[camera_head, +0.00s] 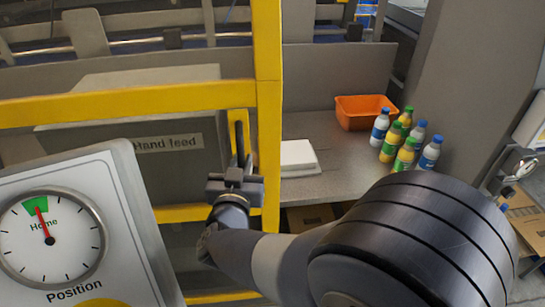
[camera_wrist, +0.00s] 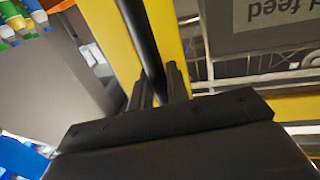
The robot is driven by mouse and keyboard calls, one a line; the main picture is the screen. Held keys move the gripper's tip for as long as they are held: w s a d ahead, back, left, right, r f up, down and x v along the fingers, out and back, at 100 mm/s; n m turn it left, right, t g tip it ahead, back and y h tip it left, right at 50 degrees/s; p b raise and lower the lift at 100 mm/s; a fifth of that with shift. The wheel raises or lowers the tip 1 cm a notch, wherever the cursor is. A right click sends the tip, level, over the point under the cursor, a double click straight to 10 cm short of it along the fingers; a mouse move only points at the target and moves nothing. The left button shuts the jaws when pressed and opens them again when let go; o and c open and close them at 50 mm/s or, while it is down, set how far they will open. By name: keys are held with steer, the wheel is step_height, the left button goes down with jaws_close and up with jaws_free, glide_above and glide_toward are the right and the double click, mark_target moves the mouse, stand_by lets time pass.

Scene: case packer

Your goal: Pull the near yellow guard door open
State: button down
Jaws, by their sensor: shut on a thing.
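The near yellow guard door (camera_head: 268,125) stands in front of me as a frame of yellow bars with an upright post. A dark vertical handle bar (camera_head: 239,136) is on the door beside that post. My gripper (camera_head: 239,166) is at the handle. In the wrist view, the dark handle (camera_wrist: 141,40) runs down between the two fingers of my gripper (camera_wrist: 158,88), which are shut on it. The yellow door post (camera_wrist: 108,35) shows behind it. I cannot tell whether the door is ajar. My arm hides the lower right of the door.
A dial panel marked "Position" (camera_head: 85,225) stands close at the left. Behind the door is a "Hand feed" plate (camera_head: 168,143). To the right, a grey counter (camera_head: 335,165) holds an orange bin (camera_head: 362,112), several bottles (camera_head: 405,140) and a white stack (camera_head: 298,157).

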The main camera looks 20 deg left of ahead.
steer(key=s+a, duration=0.1)
steer(key=a, duration=0.2)
steer(key=s+a, duration=0.1)
steer(key=shift+s+a+p, duration=0.2)
steer(key=shift+s+p, duration=0.1)
steer(key=shift+s, duration=0.05)
steer(key=c, duration=1.5)
jaws_free()
steer(key=shift+o, duration=0.2)
